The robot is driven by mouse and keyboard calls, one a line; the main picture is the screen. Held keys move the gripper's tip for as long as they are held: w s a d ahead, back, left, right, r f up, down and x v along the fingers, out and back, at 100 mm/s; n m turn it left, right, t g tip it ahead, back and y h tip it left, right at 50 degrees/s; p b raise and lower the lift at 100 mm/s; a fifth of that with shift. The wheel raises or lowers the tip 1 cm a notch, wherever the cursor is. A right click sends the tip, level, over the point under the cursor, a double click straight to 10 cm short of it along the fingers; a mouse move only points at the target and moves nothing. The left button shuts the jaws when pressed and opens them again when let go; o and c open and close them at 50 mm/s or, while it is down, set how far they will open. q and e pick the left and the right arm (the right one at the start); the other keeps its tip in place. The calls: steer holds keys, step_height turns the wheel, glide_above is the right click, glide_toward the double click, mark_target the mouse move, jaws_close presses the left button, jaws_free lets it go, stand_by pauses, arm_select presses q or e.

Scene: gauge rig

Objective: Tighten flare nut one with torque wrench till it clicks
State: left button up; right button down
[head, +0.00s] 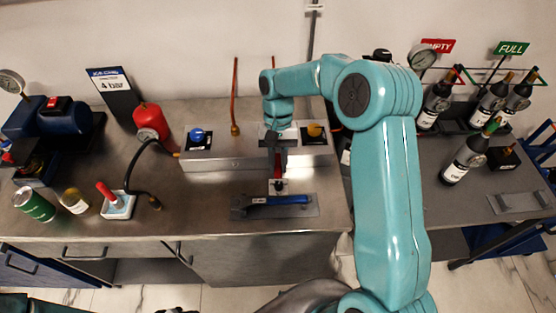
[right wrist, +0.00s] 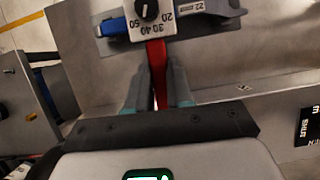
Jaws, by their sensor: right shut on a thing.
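My right gripper (head: 277,158) is shut on the red handle (right wrist: 156,72) of a tool with a white dial block (right wrist: 150,18), numbered 20 to 50. It looks like the torque wrench; in the head view its white block (head: 278,186) is just above a grey plate. A blue-handled tool (head: 280,200) marked 22 lies on that plate, behind the block in the wrist view. A brass nut (head: 235,130) sits at the foot of a copper pipe (head: 235,90), left of my gripper. A second pipe's lower end is hidden by my arm. No nut number is readable. My left gripper is not in view.
A steel box (head: 220,160) with a blue knob (head: 197,135) and a yellow knob (head: 314,130) stands behind the plate (head: 312,208). A black hose (head: 140,155) and a red-handled item (head: 107,191) are at left. Bottles (head: 465,160) stand at right.

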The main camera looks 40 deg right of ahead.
steer(key=shift+w+d+p, duration=0.5)
steer(key=shift+w+d, duration=0.1)
steer(key=shift+w, duration=0.25)
stand_by(0.4)
steer(key=shift+a, duration=0.1)
stand_by(1.8)
steer(key=shift+w+a+m+t+y, duration=0.4)
steer(key=shift+w+a+m, duration=0.6)
steer(key=shift+m, duration=0.3)
steer(key=shift+w+a+m+t+y+p, duration=0.1)
steer(key=shift+w+a+m+t+y, duration=0.1)
steer(key=shift+w+a+m, duration=0.3)
steer(key=shift+w+a+m+t+y+p, duration=0.1)
steer(key=shift+w+a+m+t, duration=0.15)
steer(key=shift+w+m, duration=0.5)
steer(key=shift+w+a+m+t+y+p, duration=0.15)
steer(key=shift+w+a+m, duration=0.25)
steer(key=shift+m, duration=0.35)
stand_by(1.0)
steer(key=shift+s+d+n, duration=0.25)
steer(key=shift+s+n, duration=0.2)
steer(key=shift+n, duration=0.05)
